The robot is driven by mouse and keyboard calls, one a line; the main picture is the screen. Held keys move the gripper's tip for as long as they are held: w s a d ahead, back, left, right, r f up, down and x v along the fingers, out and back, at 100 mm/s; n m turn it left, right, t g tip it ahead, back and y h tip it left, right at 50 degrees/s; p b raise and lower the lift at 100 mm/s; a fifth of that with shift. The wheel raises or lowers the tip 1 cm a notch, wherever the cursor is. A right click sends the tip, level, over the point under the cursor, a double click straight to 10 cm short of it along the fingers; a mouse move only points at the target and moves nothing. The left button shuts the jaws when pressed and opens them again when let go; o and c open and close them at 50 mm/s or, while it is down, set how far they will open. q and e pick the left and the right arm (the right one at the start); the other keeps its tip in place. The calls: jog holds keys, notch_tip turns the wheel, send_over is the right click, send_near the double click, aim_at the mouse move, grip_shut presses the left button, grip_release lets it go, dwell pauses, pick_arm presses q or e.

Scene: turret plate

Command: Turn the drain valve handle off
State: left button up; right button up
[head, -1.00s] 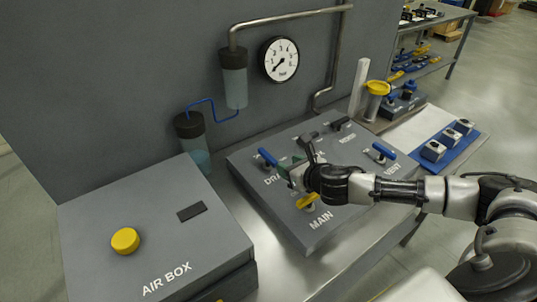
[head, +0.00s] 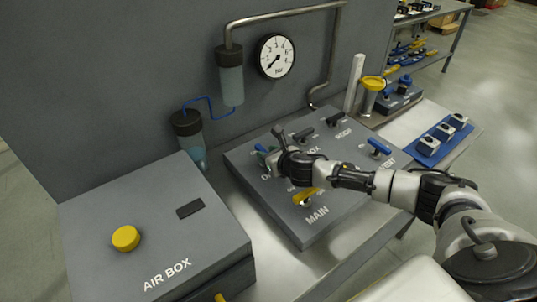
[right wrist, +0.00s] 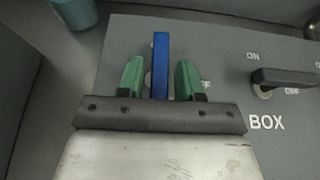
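The drain valve handle (head: 262,149) is a blue bar at the left of the grey valve panel (head: 300,228), partly hidden by my right gripper (head: 272,160) in the head view. In the right wrist view the blue drain handle (right wrist: 161,62) stands lengthwise between the two green fingertips of my right gripper (right wrist: 160,80). The fingers are open, with a small gap on each side of the bar. The DRAIN label is mostly covered. My left gripper is not in view.
The panel also carries a yellow MAIN handle (head: 306,196), a blue VENT handle (head: 379,147) and black handles, one beside the BOX label (right wrist: 284,77). The air box (head: 150,235) with a yellow button (head: 125,238) stands at left. A gauge (head: 275,56) hangs behind.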

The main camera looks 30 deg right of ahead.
grip_shut()
